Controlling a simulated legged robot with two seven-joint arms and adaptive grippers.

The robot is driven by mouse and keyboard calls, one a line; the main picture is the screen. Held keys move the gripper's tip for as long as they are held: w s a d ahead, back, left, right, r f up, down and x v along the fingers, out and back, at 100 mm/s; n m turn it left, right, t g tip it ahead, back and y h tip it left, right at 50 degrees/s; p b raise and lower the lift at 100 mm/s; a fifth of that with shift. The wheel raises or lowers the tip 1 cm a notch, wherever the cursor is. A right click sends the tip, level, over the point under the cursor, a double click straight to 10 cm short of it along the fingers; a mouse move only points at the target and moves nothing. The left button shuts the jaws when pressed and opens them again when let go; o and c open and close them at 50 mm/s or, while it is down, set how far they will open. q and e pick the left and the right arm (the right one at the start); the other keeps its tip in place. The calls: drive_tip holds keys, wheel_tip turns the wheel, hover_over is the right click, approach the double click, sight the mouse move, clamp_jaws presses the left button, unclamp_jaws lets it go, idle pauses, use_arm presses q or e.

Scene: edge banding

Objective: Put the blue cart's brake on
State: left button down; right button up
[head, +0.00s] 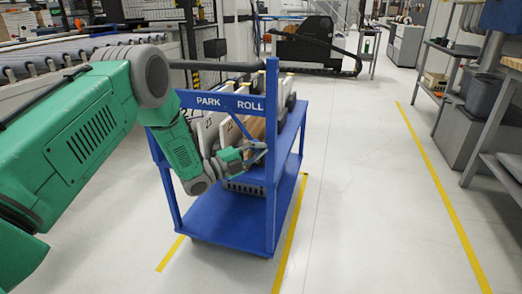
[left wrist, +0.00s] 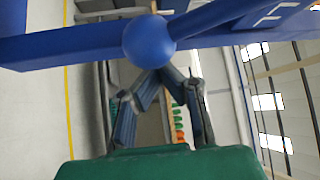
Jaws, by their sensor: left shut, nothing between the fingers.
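The blue cart (head: 230,222) stands ahead, its top crossbar (head: 222,103) lettered PARK at left and ROLL at right. A thin blue lever (head: 241,128) slants down and right from the crossbar towards my left gripper (head: 261,150). In the left wrist view a round blue knob (left wrist: 149,41) shows large, with a blue bar running from it to the upper right. My left gripper (left wrist: 165,74) is shut and empty, its fingertips close at the knob's lower edge. I cannot tell whether they touch it. My right gripper is out of view.
Numbered panels (head: 208,132) stand on the cart behind the crossbar. The cart's right front post (head: 271,165) is close to my left gripper. A roller conveyor (head: 60,58) is at left, shelving (head: 453,65) at right. The floor right of the cart is clear.

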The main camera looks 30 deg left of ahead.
use_arm(q)
drive_tip(key=shift+a+f, duration=0.3)
drive_tip(key=shift+a, duration=0.1)
drive_tip(key=s+a+f+m+g+y+p, duration=0.1)
drive_tip(key=s+a+m+g+y+p, duration=0.1)
drive_tip(key=a, duration=0.7)
drive_tip(key=s+a+m+g+y+p, duration=0.2)
drive_tip(key=a+m+g+y+p, duration=0.3)
drive_tip(key=a+p, duration=0.4)
drive_tip(key=shift+s+f+m+y, duration=0.2)
drive_tip(key=shift+f+m+y, duration=0.25)
drive_tip(key=shift+m, duration=0.45)
drive_tip(key=shift+r, duration=0.25)
